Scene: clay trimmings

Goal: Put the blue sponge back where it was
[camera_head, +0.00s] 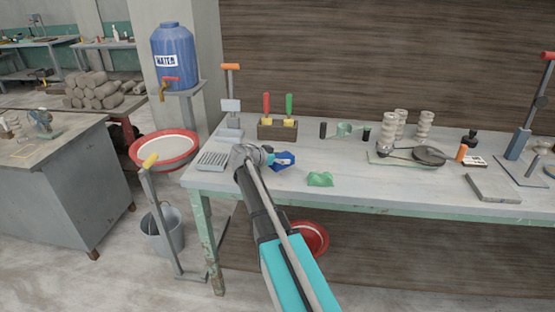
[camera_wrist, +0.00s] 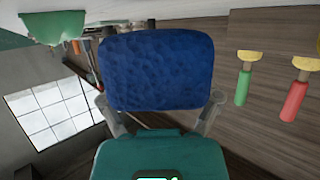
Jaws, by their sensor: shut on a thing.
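The blue sponge (camera_head: 284,160) is in my gripper (camera_head: 268,158), over the left part of the worktable. In the wrist view the sponge (camera_wrist: 157,70) fills the upper middle, and my gripper's fingers (camera_wrist: 160,112) are shut on it from both sides. In the head view my arm reaches up from the bottom and hides some of the table's front edge. I cannot tell how high the sponge is above the tabletop.
A slatted grey tray (camera_head: 213,160) lies left of my gripper. A wooden block (camera_head: 277,132) with red- and green-handled tools stands behind. The table (camera_head: 390,195) is bare near the front middle.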

